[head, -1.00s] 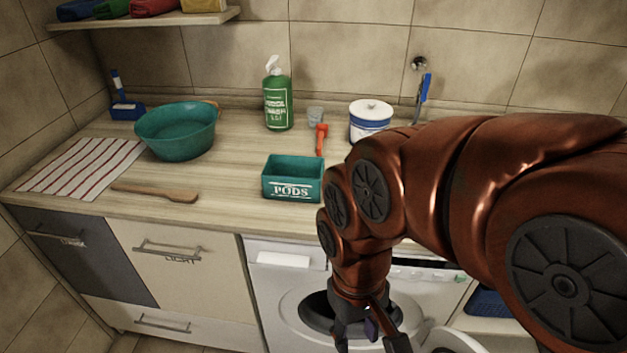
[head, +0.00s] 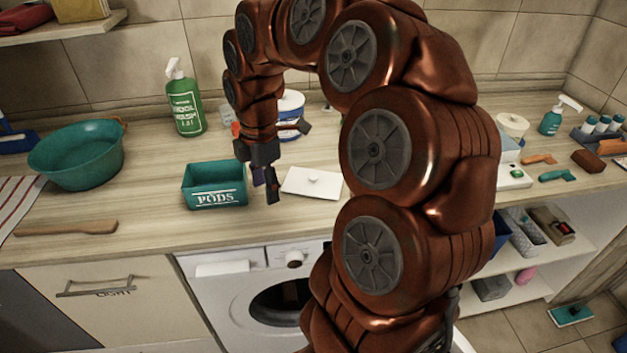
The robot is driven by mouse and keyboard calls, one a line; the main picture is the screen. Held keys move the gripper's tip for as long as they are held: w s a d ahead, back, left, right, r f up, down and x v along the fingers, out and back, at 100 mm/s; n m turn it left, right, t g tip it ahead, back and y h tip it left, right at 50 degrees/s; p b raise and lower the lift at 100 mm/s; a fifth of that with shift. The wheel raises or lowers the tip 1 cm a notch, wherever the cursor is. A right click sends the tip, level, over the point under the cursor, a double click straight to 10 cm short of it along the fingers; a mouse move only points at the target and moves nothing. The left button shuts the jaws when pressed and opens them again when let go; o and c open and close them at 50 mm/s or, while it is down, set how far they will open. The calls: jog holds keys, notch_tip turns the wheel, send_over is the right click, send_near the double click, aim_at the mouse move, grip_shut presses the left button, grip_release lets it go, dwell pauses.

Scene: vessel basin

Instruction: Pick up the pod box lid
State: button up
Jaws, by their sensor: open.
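The pod box lid is a flat white plate with a small knob (head: 312,184), lying on the wooden counter just right of the pod box. The teal pod box (head: 215,187), marked PODS, stands open near the counter's front edge. My gripper (head: 272,190) points down between the box and the lid, close to the lid's left edge. It is open and holds nothing. I cannot tell how high its fingertips are above the counter.
A green wool wash bottle (head: 185,100) and a white-and-blue pot (head: 290,112), partly behind my arm, stand at the back. A teal basin (head: 78,155) and a wooden brush (head: 66,228) are at left. Brushes and bottles sit at far right.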

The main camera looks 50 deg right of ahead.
jog(key=w+d+n, duration=0.2)
jog(key=d, duration=0.5)
jog(key=n, duration=0.3)
send_over(313, 177)
jog(key=shift+s+a+f+p, duration=0.15)
jog(key=shift+a+f+p, duration=0.1)
jog(key=shift+f, duration=0.2)
jog(key=shift+s+a+f+p, duration=0.1)
jog(key=shift+a+f+p, duration=0.1)
jog(key=shift+f, duration=0.25)
jog(key=shift+s+d+f+n, duration=0.1)
jog(key=shift+d+n, duration=0.2)
jog(key=shift+d, duration=0.05)
jog(key=shift+d+f, duration=0.1)
jog(key=shift+f, duration=0.1)
notch_tip(313, 177, down, 2)
jog(key=shift+f+p, duration=0.1)
jog(key=shift+p, duration=0.3)
jog(key=shift+w+f+p, duration=0.2)
jog(key=shift+f+p, duration=0.4)
jog(key=shift+f, duration=0.7)
jog(key=shift+w+f+p, duration=0.15)
jog(key=shift+f+p, duration=0.4)
jog(key=shift+f, duration=0.75)
jog(key=shift+c, duration=0.4)
grip_shut()
